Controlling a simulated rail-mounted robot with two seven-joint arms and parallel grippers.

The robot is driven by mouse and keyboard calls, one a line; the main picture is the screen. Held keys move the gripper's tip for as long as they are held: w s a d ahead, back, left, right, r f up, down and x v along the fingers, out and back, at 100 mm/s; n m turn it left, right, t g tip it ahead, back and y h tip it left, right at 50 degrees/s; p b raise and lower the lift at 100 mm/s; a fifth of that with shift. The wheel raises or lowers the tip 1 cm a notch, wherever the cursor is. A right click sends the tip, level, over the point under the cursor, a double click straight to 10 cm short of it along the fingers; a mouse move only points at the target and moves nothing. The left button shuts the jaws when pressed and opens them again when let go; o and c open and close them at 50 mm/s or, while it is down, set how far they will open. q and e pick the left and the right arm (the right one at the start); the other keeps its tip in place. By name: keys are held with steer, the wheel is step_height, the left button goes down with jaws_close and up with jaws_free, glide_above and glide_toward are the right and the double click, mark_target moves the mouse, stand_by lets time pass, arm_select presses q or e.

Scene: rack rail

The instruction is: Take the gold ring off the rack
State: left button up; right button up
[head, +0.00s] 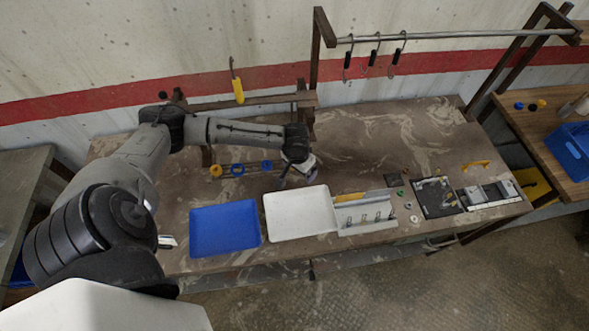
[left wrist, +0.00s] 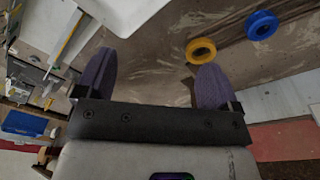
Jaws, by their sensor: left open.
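In the left wrist view the gold ring (left wrist: 201,51) shows just beyond the right-hand fingertip, with the blue ring (left wrist: 261,25) further along the brown rail (left wrist: 232,38). My left gripper (head: 304,168) is over the table just right of the gold ring. Its purple fingers (left wrist: 156,60) are apart with nothing between them. My right gripper is not in view.
A blue tray (head: 225,229) and a white tray (head: 300,212) lie in front of the rings. A grey holder (head: 365,215) stands right of them. A hanging bar (head: 450,35) with several hooks stands at the back. The table's back middle is clear.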

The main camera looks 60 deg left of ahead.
arm_select(q)
steer(key=w+a+r+n+b, duration=0.1)
steer(key=a+r+n, duration=0.15)
steer(key=a, duration=0.55)
steer(key=shift+n+y, duration=0.3)
steer(key=shift+n, duration=0.15)
steer(key=shift+w+a+f, duration=0.25)
steer(key=shift+f, duration=1.8)
steer(key=shift+w+a+f, duration=0.2)
steer(key=shift+w+f, duration=0.1)
steer(key=shift+f, duration=1.8)
steer(key=shift+w+a+f, duration=0.25)
steer(key=shift+f, duration=1.8)
steer(key=c, duration=1)
steer(key=shift+r, duration=0.1)
